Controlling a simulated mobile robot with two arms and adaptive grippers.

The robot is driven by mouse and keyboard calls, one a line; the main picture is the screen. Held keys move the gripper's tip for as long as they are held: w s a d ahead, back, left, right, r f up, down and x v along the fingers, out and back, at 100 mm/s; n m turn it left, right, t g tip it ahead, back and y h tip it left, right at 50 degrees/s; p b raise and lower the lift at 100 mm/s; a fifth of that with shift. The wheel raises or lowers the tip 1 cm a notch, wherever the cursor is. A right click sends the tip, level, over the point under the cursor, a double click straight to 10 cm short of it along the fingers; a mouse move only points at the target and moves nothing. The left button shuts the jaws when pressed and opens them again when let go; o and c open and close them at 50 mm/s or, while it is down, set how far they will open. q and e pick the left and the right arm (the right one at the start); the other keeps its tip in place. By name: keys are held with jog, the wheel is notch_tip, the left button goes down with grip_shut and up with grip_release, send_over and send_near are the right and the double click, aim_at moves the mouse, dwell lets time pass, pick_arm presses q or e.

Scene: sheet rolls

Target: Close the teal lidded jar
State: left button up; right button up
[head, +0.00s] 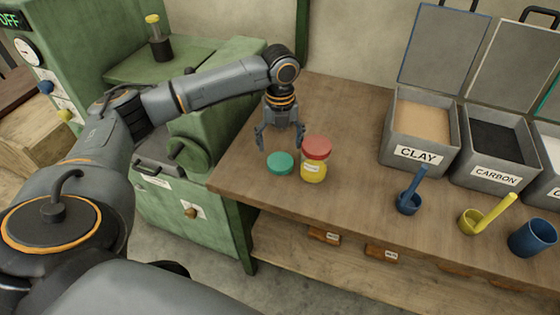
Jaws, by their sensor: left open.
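A low, round teal lid (281,162) shows near the table's front left edge. No jar body shows clearly under it, and I cannot tell if one is there. Just to its right stands an upright jar with yellow contents (313,172) and a red lid (317,148) on top. My left gripper (280,143) points down, open and empty, just behind the teal lid in the picture. Its right finger is close to the red lid; I cannot tell if they touch. My right gripper is not in view.
On the wooden table (345,115) stand open grey bins marked CLAY (418,153) and CARBON (494,179), a blue scoop (408,203), a yellow scoop (472,222) and a blue cup (533,237). A green machine (190,235) adjoins the left. The table is clear between jar and bins.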

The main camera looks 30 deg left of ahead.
aim_at(280, 162)
pick_arm(q)
jog(key=shift+f, duration=0.5)
jog(key=shift+f, duration=2.75)
jog(key=shift+c, duration=0.4)
jog(key=c, duration=0.5)
